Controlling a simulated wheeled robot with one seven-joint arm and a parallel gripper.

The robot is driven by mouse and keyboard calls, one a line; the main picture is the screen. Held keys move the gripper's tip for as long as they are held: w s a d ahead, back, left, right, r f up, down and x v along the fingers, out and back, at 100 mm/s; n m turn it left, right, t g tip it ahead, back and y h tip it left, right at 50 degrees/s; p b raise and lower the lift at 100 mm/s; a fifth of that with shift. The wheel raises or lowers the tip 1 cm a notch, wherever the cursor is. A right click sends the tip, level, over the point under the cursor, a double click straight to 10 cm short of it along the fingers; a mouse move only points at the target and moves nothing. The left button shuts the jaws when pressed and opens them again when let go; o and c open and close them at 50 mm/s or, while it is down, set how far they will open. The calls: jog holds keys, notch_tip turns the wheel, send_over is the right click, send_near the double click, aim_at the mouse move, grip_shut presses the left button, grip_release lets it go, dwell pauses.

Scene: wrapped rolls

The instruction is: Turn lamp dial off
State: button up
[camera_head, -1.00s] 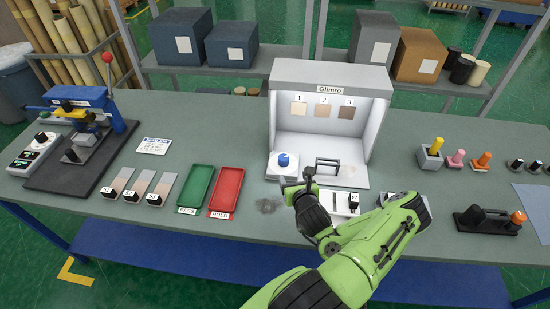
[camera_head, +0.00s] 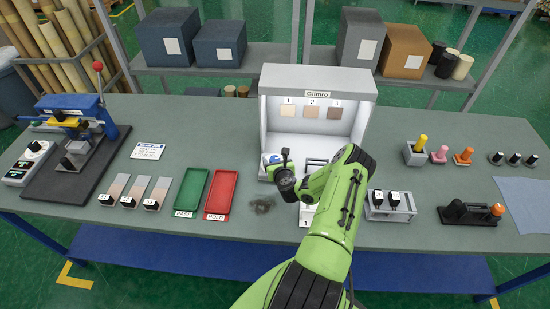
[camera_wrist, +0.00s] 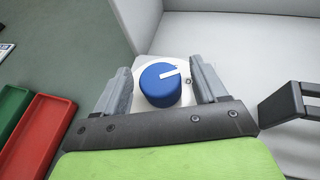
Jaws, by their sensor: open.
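The lamp dial is a round blue knob (camera_wrist: 161,84) with a white pointer bar, on a white base plate (camera_wrist: 150,64). In the wrist view its bar points right and slightly up. My gripper (camera_wrist: 164,82) is open, with one finger on each side of the knob and a visible gap to each. In the head view my gripper (camera_head: 285,160) is over the front left of the white Glimro light booth (camera_head: 318,72). There my wrist hides most of the knob; a bit of blue (camera_head: 271,158) shows at its left.
A black handle (camera_wrist: 290,104) stands right of my gripper inside the booth. The booth's left wall (camera_wrist: 137,22) rises just behind the dial. Green (camera_head: 191,190) and red (camera_head: 220,190) trays lie to the left. Bare table lies in front of them.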

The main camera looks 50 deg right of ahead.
jog(key=shift+w+d+f, duration=0.15)
jog(key=shift+w, duration=0.05)
jog(key=shift+c, duration=0.4)
jog(key=c, duration=0.9)
